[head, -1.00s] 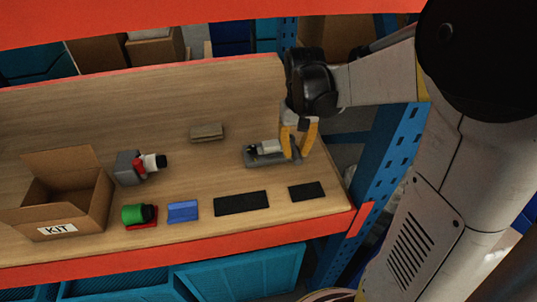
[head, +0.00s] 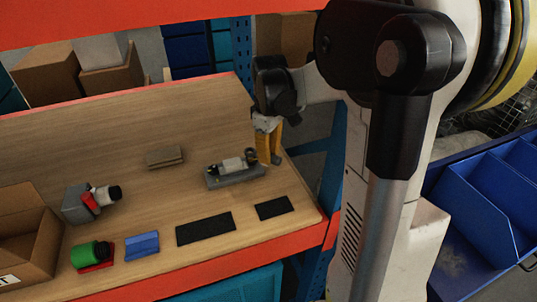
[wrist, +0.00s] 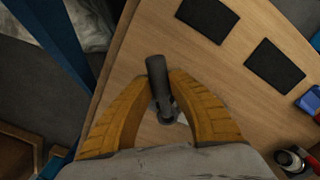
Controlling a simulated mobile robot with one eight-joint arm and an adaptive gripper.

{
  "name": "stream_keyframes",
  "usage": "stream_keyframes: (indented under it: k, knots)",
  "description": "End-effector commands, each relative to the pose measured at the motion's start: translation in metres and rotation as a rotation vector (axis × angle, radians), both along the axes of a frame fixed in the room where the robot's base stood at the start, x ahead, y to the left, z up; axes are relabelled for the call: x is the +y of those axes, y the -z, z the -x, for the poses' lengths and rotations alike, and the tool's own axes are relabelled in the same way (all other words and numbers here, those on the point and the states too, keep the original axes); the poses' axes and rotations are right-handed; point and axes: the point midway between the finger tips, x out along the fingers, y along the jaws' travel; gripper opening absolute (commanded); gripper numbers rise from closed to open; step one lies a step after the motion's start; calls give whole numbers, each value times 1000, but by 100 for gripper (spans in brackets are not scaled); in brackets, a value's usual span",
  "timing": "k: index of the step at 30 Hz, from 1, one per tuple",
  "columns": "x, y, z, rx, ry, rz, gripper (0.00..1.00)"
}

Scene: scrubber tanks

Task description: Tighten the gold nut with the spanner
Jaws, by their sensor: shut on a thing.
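My gripper (head: 270,160) has yellow fingers and is just beyond the right end of a grey fixture (head: 222,184) on the wooden bench. The fixture carries a pale cylinder (head: 233,164) lying lengthwise. A dark gold ring at its right end looks like the gold nut (head: 251,154), close to the fingers. In the wrist view my gripper (wrist: 168,92) is shut on a dark grey bar, which appears to be the spanner (wrist: 157,68). Its far end points out past the fingertips. I cannot tell whether the spanner touches the nut.
Two black mats (head: 205,228) (head: 273,207) and a blue block (head: 142,245) lie near the front edge. A green part (head: 88,254), a grey-and-red part (head: 85,203) and an open cardboard box (head: 42,245) stand left. A blue upright (head: 333,165) is close right.

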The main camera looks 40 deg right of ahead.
Motion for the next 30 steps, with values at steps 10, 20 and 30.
stream_keyframes:
  k: [10, 20, 30]
  knots:
    - [0, 20, 0, 0, 1, 0, 0]
    - [9, 26, 2, 0, 125, 0, 0]
    - [26, 26, 5, 0, 388, 0, 0]
